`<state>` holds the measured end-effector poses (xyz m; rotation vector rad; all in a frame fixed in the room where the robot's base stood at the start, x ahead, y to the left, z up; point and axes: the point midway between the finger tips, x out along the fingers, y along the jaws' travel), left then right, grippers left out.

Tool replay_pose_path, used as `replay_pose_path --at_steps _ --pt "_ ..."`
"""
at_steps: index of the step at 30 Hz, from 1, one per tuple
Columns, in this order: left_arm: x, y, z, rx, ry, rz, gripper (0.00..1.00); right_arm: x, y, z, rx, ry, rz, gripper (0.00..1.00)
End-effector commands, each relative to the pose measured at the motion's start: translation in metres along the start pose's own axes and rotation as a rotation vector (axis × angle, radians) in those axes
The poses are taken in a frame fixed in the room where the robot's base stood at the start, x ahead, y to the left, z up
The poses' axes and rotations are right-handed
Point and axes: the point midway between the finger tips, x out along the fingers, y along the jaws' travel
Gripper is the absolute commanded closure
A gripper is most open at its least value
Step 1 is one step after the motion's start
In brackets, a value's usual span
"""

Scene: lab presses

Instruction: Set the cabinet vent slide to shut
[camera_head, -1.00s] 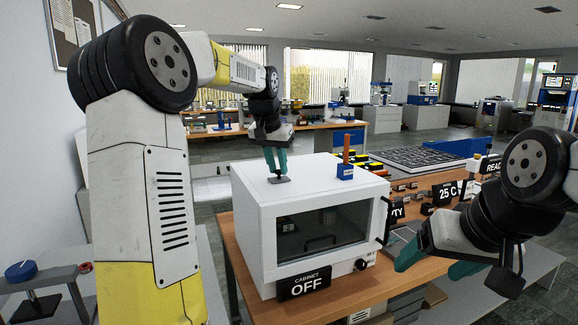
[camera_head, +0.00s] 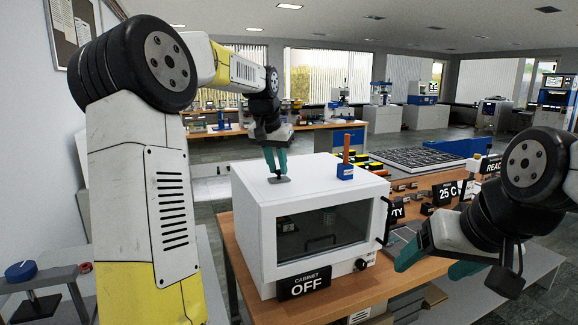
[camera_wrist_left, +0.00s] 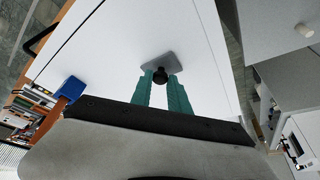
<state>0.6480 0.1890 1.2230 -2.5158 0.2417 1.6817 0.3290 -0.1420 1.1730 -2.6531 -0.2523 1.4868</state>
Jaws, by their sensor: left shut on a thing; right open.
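The white cabinet (camera_head: 262,210) stands on the wooden bench, with a dark window in its front and a sign reading "CABINET OFF" (camera_head: 303,281) at its lower front. The vent slide is a small grey plate (camera_head: 280,180) on the cabinet top, with a black knob (camera_wrist_left: 160,75) on it; the plate also shows in the left wrist view (camera_wrist_left: 164,62). My left gripper (camera_head: 276,170) is shut on the knob from above; its teal fingers also show in the left wrist view (camera_wrist_left: 160,88). My right gripper (camera_head: 432,262) is open and empty, right of the cabinet front.
A blue block with an orange upright piece (camera_head: 345,169) stands on the cabinet top, right of the slide. A dark handle (camera_head: 384,220) is on the cabinet's right front edge. Signs and small items crowd the bench to the right (camera_head: 446,193). The rest of the cabinet top is clear.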

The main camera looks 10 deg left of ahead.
Motion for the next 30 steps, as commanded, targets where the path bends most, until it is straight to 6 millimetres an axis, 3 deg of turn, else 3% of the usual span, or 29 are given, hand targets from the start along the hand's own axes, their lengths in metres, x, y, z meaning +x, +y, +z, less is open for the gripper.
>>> replay_pose_path --at_steps 8,18,26,27,30 --pt "-0.003 0.003 0.002 0.001 0.003 -0.002 1.0 0.0 0.0 0.0 0.0 0.0 0.0 0.23" --pt "-0.015 0.038 0.034 0.002 0.002 -0.001 1.0 0.0 0.0 0.0 0.0 0.0 0.0 0.23" --pt "-0.015 0.04 0.036 0.001 -0.003 0.002 1.0 0.0 0.0 0.0 0.0 0.0 0.0 0.23" --pt "-0.015 0.04 0.036 0.001 -0.003 0.002 0.75 0.0 0.0 0.0 0.0 0.0 0.0 0.23" --pt "-0.015 0.04 0.036 0.002 -0.002 0.002 0.57 0.0 0.0 0.0 0.0 0.0 0.0 0.23"
